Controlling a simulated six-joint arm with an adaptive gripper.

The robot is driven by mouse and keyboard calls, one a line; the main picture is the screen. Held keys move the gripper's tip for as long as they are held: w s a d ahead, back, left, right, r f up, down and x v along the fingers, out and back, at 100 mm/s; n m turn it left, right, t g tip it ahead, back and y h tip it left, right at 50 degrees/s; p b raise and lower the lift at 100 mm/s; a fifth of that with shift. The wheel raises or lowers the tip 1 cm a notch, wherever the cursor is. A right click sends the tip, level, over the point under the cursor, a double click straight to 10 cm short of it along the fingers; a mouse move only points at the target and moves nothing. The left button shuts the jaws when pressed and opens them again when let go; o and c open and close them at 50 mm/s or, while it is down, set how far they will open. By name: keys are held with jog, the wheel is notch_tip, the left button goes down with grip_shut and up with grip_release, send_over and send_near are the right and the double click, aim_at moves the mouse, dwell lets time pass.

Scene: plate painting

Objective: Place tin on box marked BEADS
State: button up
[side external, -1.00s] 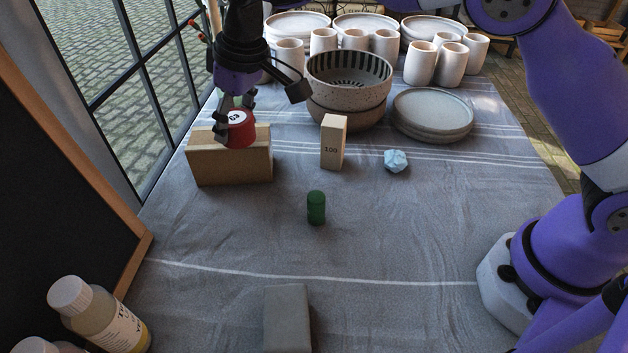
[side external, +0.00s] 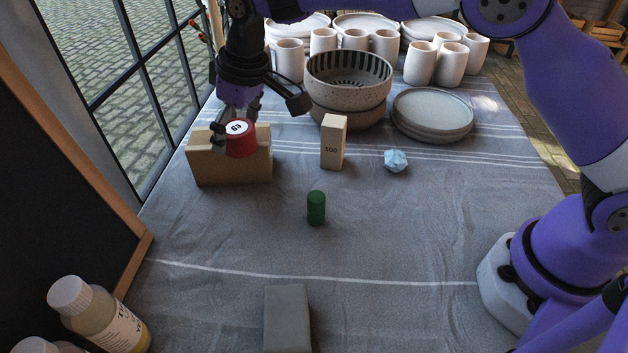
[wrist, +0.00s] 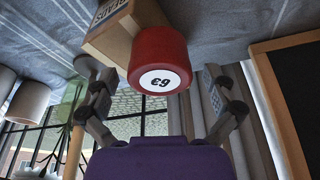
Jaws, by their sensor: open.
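The red tin (side external: 241,148) has a white round label with a number on its end. It is at the front upper edge of the tan cardboard box (side external: 205,168), overlapping its front face, and looks slightly tilted. I cannot tell how far it rests on the box. In the wrist view the tin (wrist: 157,47) shows its label towards me, and the box (wrist: 112,40) behind it carries the word BEADS. My gripper (side external: 236,125) is open around the tin; in the wrist view its fingers (wrist: 158,88) stand apart on either side of the tin.
A speckled bowl stack (side external: 347,100), grey plates (side external: 433,112), and white cups (side external: 420,65) are behind. A green cylinder (side external: 316,208), blue crumpled piece (side external: 396,161) and grey block (side external: 287,318) lie nearer. The window is left.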

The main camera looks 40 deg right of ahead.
jog(key=v, duration=1.2)
jog(key=s+d+r+m+t, duration=0.1)
jog(key=s+d+r+m, duration=0.15)
jog(key=s+d, duration=0.35)
jog(key=s+d+f+m+t, duration=0.1)
jog(key=s+d+f, duration=0.2)
jog(key=s+d, duration=0.2)
jog(key=s+d+f+m+h, duration=0.1)
jog(key=s+d+f, duration=0.2)
jog(key=s+d, duration=0.3)
jog(key=s, duration=0.3)
jog(key=shift+s+f+m+t, duration=0.3)
jog(key=shift+s+m+t, duration=0.05)
jog(key=shift+t, duration=0.05)
jog(key=shift+o, duration=0.2)
jog(key=shift+d, duration=0.1)
